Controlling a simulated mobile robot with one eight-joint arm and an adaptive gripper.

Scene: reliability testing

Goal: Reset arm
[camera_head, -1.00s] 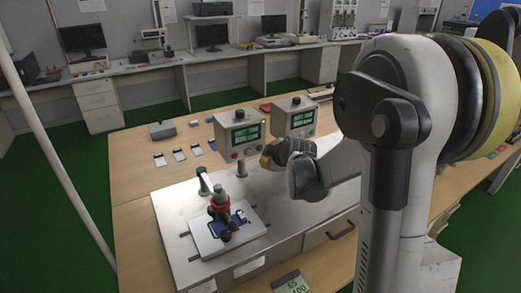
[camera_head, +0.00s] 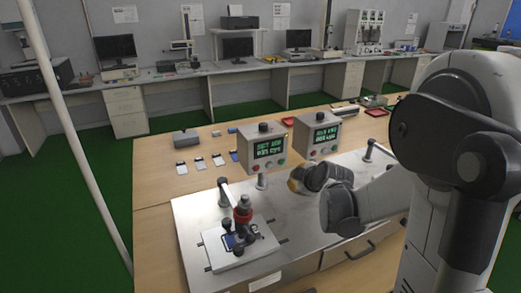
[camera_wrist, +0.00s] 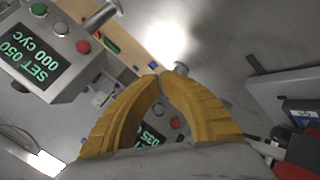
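My gripper (camera_head: 297,181) hangs above the steel bench top, in front of the two control boxes. In the wrist view its two yellow fingers (camera_wrist: 160,74) curve together and their tips meet, with nothing visible between them. The left control box (camera_head: 262,146) has a lit green display, a dark knob and coloured buttons; it also shows in the wrist view (camera_wrist: 88,40). The right control box (camera_head: 318,136) stands beside it. A test fixture (camera_head: 240,243) with a red and black plunger (camera_head: 243,211) stands to the left of my gripper, apart from it.
The steel bench top (camera_head: 190,215) sits on a wooden table (camera_head: 152,178). Several small phone-like items (camera_head: 200,165) and a grey box (camera_head: 186,138) lie at the table's back left. A slanted white pole (camera_head: 75,130) stands at left. Green floor and a rear desk lie beyond.

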